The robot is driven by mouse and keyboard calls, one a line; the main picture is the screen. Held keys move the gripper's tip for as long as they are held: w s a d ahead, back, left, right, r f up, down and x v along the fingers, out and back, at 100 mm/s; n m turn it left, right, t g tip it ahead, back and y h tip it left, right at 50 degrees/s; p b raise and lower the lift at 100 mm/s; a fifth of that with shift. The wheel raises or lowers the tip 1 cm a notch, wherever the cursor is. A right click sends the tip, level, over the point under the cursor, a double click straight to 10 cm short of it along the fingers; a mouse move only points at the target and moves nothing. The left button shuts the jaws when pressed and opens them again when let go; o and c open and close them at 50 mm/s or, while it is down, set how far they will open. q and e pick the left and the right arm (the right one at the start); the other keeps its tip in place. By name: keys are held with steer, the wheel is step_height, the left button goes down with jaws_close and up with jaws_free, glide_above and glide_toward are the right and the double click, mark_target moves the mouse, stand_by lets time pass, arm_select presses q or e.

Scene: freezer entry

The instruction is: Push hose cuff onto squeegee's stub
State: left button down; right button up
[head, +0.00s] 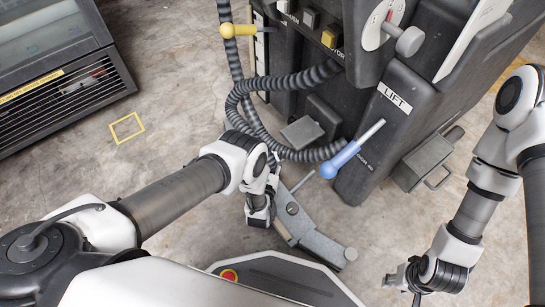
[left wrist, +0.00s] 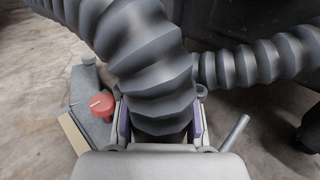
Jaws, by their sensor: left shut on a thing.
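The dark ribbed hose (head: 240,100) loops down from the machine to my left gripper (head: 262,212). In the left wrist view the hose (left wrist: 145,60) runs between the fingers of my left gripper (left wrist: 160,130), which is shut on its end. The cuff is mostly hidden between the fingers. The grey squeegee (head: 318,243) lies on the floor just right of my left gripper; part of it, with a red knob (left wrist: 102,104), shows in the left wrist view.
The dark machine (head: 350,180) with a LIFT label stands behind the squeegee. A blue-knobbed lever (head: 345,157) and a yellow-knobbed lever (head: 238,30) stick out from it. A grilled dark cabinet (head: 60,100) stands at top left.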

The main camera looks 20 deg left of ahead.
arm_select(q)
steer(key=shift+f+b, duration=1.95)
steer(key=shift+f, duration=0.2)
steer(key=c, duration=0.7)
jaws_free()
steer(key=shift+r, duration=0.1)
steer(key=s, duration=0.7)
steer(key=shift+s+d, duration=0.25)
steer(key=shift+d, duration=0.15)
